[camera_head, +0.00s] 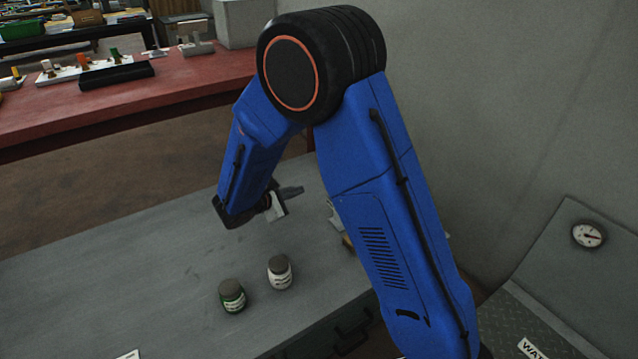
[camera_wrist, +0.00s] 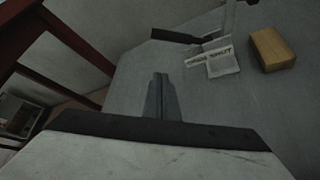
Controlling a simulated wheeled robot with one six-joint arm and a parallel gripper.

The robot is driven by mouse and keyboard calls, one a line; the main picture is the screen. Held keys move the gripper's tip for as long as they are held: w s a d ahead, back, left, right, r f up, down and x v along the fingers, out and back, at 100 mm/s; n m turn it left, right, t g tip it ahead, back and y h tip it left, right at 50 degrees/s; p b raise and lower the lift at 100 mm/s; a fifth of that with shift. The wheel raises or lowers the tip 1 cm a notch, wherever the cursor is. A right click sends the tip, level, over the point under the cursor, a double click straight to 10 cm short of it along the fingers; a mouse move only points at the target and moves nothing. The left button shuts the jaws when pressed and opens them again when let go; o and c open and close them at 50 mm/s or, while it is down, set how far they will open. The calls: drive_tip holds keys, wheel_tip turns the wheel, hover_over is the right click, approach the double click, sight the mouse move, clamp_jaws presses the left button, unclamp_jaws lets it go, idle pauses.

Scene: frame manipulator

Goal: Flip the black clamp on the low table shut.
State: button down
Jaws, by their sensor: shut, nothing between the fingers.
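The black clamp shows in the wrist view as a dark lever (camera_wrist: 174,36) sticking out to the left beside a pale upright and a pale base plate (camera_wrist: 222,64) with a lettered label. In the head view only a pale bit of it (camera_head: 335,217) shows, with the rest hidden behind my arm. The low grey table (camera_head: 130,265) carries it. My gripper (camera_head: 291,191) is above the table, to the left of the clamp in the head view. In the wrist view its fingers (camera_wrist: 161,78) are together and empty, apart from the lever.
A wooden block (camera_wrist: 272,49) lies right of the clamp. Two small jars, green (camera_head: 232,296) and white (camera_head: 280,272), stand on the table nearer the head camera. A red bench (camera_head: 180,85) with tools stands behind. A wall (camera_head: 510,90) is at the right.

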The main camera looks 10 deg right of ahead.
drive_tip(key=x, duration=0.9)
drive_tip(key=shift+w+d+f, duration=0.2)
drive_tip(key=shift+d, duration=0.1)
drive_tip(key=shift+s+d+r, duration=0.45)
drive_tip(key=shift+r, duration=0.35)
drive_tip(key=shift+s+d+r, duration=0.4)
drive_tip(key=shift+s+r, duration=0.1)
drive_tip(key=shift+r, duration=0.25)
